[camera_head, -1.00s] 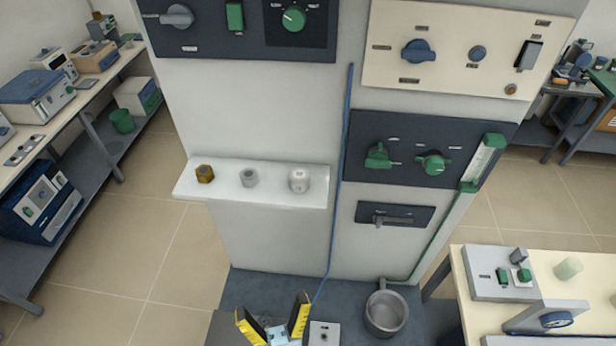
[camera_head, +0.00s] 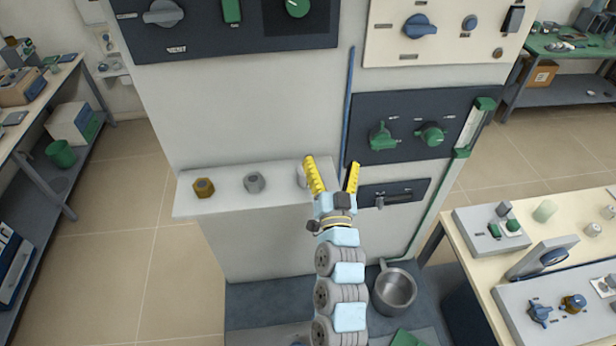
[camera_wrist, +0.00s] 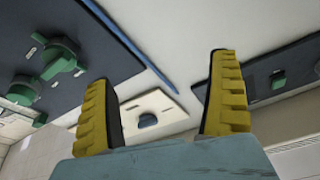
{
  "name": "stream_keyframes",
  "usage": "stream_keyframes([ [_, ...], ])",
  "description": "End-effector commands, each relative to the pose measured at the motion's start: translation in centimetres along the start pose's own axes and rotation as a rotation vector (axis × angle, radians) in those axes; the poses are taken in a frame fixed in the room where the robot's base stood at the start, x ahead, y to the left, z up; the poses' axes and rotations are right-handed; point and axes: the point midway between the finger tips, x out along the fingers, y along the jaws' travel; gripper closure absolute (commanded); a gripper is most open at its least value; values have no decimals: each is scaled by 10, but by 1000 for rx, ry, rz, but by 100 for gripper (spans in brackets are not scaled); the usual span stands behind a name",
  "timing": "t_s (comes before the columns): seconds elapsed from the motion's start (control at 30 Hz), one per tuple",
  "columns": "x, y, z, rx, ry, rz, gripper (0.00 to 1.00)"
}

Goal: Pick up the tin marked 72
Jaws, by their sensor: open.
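A small whitish tin (camera_head: 301,175) stands at the right end of the white shelf (camera_head: 225,205) in the head view. My gripper's left finger covers much of it, and no number on it can be read. My gripper (camera_head: 332,170) is open, its yellow fingers pointing up, at the shelf's right end and just right of the tin. Nothing shows between the fingers. In the wrist view, my gripper (camera_wrist: 163,85) is open and empty, and the tin is not visible there.
A brass hex piece (camera_head: 204,188) and a grey hex piece (camera_head: 254,182) stand left on the shelf. A blue pipe (camera_head: 349,110) runs up the furnace front by my gripper. A dark panel with a handle (camera_head: 393,195) is to the right. A metal pot (camera_head: 395,289) sits below.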

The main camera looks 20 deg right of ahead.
Motion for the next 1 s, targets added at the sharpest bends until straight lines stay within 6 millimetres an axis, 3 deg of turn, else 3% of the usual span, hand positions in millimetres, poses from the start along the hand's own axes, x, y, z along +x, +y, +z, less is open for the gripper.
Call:
stream_keyframes([
  [0.23,18,4,-14,-3,-190,-78,9],
  [0.47,11,-1,-24,-57,-380,-179,9],
  [1.0,-63,6,-38,-321,-788,-357,9],
])
